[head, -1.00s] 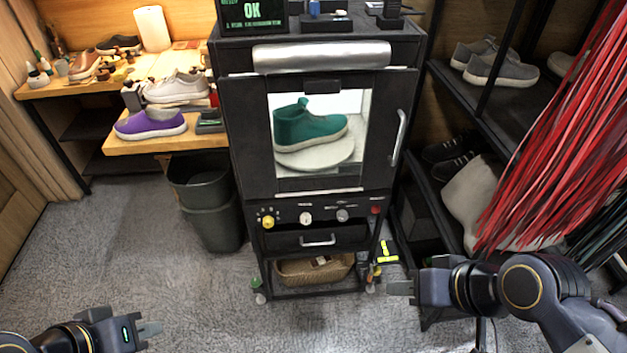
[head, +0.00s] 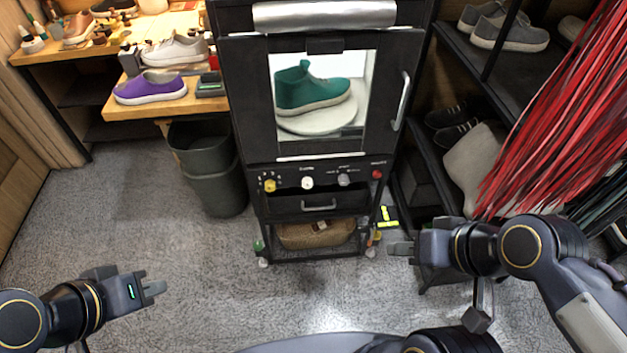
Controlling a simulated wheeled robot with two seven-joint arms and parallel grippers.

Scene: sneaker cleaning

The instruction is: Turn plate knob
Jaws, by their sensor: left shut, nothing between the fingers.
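The black cleaning cabinet (head: 245,130) stands ahead with a row of knobs under its window: a yellow knob (head: 270,185), a white knob (head: 307,183), a grey knob (head: 343,179) and a red button (head: 376,174). The labels are too small to read. Behind the window a green sneaker (head: 312,90) sits on a round pale plate (head: 325,120). My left gripper (head: 153,288) is shut and empty over the floor at lower left, well apart from the knobs. My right gripper (head: 400,248) is right of the cabinet's lower part; its fingers are too small to judge.
A wooden bench (head: 160,107) with shoes is at left, beside dark bins (head: 215,180). A black shoe rack (head: 480,90) and red strands (head: 560,110) are at right. A drawer (head: 300,205) and a basket (head: 310,234) are below the knobs. The carpet in front is clear.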

